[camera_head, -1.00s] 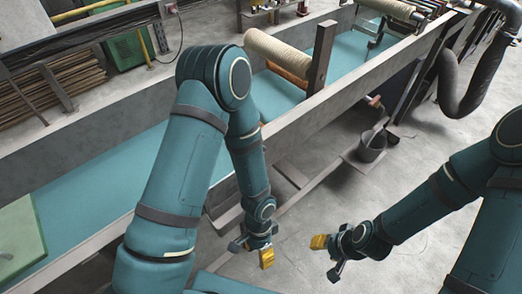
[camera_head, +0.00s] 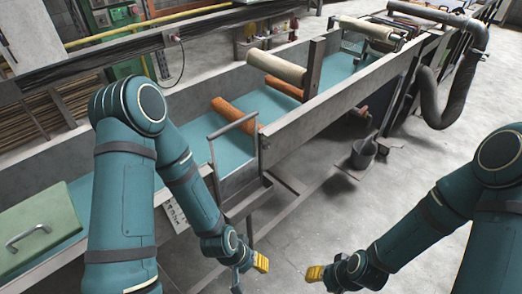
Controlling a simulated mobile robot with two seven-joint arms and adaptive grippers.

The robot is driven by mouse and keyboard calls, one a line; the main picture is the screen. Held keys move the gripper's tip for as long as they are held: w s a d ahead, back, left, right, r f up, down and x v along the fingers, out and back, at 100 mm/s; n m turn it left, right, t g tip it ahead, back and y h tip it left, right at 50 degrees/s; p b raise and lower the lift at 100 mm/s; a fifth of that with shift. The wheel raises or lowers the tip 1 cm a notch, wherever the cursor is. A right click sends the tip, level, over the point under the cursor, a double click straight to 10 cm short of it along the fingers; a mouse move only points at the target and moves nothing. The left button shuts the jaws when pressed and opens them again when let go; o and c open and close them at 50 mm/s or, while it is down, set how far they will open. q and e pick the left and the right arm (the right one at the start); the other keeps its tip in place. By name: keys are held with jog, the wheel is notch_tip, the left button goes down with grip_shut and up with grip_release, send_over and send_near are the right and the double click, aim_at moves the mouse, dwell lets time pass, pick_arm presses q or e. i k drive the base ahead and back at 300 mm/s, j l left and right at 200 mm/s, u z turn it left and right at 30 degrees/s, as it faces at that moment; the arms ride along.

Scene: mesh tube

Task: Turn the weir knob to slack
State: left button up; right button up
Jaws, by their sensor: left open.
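A grey weir-like plate with a raised bar handle (camera_head: 233,125) stands across the long teal-lined trough (camera_head: 205,138), beyond my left arm. I cannot make out a knob on it for certain. My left gripper (camera_head: 249,272) hangs below and in front of the trough's near wall, with its yellow-padded finger and dark finger apart. It is open and empty, clear of the plate. My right gripper (camera_head: 322,281) is to its right over the concrete floor. Its fingers look spread, with nothing between them.
Orange rollers (camera_head: 234,114) and a cream roller (camera_head: 276,68) lie over the trough. A green lid with a handle (camera_head: 38,232) covers its left end. A grey bucket (camera_head: 363,153) stands beyond my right gripper. A thick dark hose (camera_head: 438,92) hangs at the right. Floor between is open.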

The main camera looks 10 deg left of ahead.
aim_at(266, 145)
jog(key=k+u, duration=0.1)
jog(key=u, duration=2.8)
jog(key=k+l+u, duration=0.1)
jog(key=l+u, duration=0.25)
jog(key=k+l+u, duration=0.15)
jog(key=u, duration=0.2)
jog(key=k+l, duration=0.6)
jog(key=l, duration=0.25)
jog(key=k+l, duration=0.25)
jog(key=l, duration=0.15)
jog(key=k+l, duration=0.3)
jog(key=l, duration=0.1)
